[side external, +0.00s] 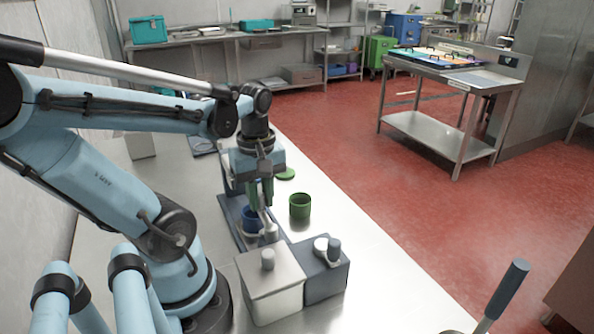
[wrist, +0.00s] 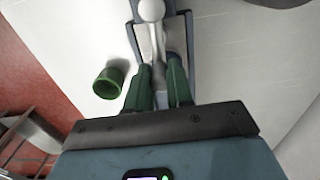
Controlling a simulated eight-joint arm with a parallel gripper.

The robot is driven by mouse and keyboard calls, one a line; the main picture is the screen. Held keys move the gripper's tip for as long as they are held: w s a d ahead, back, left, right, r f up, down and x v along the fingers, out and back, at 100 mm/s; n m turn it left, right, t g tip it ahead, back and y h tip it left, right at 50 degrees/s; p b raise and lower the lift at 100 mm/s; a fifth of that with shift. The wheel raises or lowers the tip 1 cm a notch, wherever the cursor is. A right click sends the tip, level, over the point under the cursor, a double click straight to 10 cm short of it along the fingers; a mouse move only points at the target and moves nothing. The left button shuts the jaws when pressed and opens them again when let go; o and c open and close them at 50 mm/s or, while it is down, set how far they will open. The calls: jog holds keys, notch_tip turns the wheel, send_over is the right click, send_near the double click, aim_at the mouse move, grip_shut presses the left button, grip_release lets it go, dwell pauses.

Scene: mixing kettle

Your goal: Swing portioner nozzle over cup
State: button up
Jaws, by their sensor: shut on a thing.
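The portioner (side external: 240,232) is a blue-grey frame on the steel table. Its light grey nozzle arm (wrist: 158,40) has a round white end (wrist: 151,10) in the wrist view. My gripper (side external: 261,203) has green fingers, shut on the nozzle arm; the wrist view shows the grey piece between the fingertips (wrist: 159,66). A blue cup (side external: 250,220) stands at the portioner, partly hidden behind the fingers and nozzle arm. A green cup (side external: 299,206) stands upright on the table to the right of my gripper, apart from it; it also shows in the wrist view (wrist: 108,82).
A pale lidded box (side external: 271,290) and a dark blue-grey box (side external: 322,272) with round knobs stand close in front of the portioner. A green disc (side external: 285,174) lies behind the green cup. A dark-handled lever (side external: 508,290) rises at the front right. The table right of the green cup is clear.

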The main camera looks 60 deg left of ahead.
jog(key=o, duration=0.6)
jog(key=shift+s, duration=0.1)
jog(key=shift+c, duration=0.2)
notch_tip(320, 180, up, 14)
dwell(0.9)
